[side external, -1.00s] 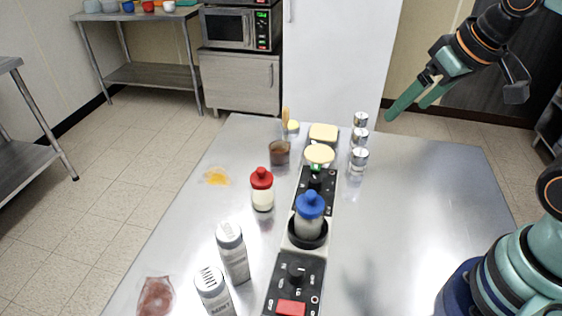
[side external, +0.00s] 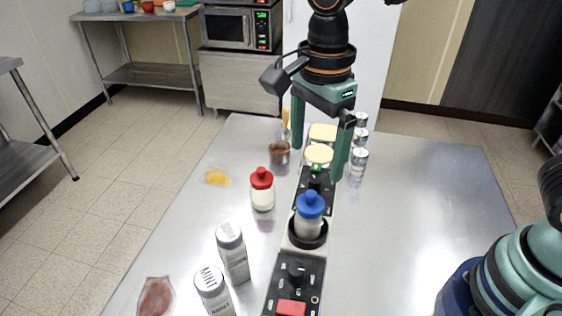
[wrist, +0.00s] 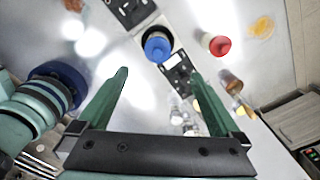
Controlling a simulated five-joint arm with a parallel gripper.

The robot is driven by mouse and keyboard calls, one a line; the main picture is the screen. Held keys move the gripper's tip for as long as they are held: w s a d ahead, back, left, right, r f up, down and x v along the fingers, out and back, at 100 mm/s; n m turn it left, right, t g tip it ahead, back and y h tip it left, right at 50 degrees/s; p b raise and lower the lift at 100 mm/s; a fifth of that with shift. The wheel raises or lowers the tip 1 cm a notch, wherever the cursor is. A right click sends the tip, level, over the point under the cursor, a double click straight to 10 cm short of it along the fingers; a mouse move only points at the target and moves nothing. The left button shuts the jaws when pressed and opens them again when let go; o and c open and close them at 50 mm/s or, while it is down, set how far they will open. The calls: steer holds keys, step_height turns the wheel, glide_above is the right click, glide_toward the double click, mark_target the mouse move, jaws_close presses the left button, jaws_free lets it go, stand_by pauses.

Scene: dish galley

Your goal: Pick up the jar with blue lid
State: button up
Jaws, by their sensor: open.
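The jar with the blue lid (side external: 309,211) stands upright in a black round holder (side external: 306,236) on a long panel with black control plates in the middle of the table. In the wrist view, its blue lid (wrist: 157,46) shows from above, beyond the fingertips and roughly between their lines. My gripper (side external: 316,160) is open and empty, fingers pointing down, above the far part of the table. In the wrist view, my gripper (wrist: 158,72) also shows with its fingers wide apart.
A red-lidded jar (side external: 262,189) stands left of the blue-lidded one. Two grey shakers (side external: 232,251) stand at the near left. Metal-topped shakers (side external: 358,160) and a brown cup (side external: 279,152) stand farther back. The table's right side is clear.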

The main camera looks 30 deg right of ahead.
mark_target(310, 199)
steer(key=shift+s+a+f+m, duration=0.1)
steer(key=shift+a+f+m, duration=0.1)
steer(key=shift+a+m, duration=0.15)
steer(key=shift+a+f, duration=0.1)
steer(key=shift+f, duration=0.15)
step_height(310, 199, down, 12)
steer(key=shift+s+r, duration=0.15)
steer(key=shift+r, duration=0.1)
jaws_close()
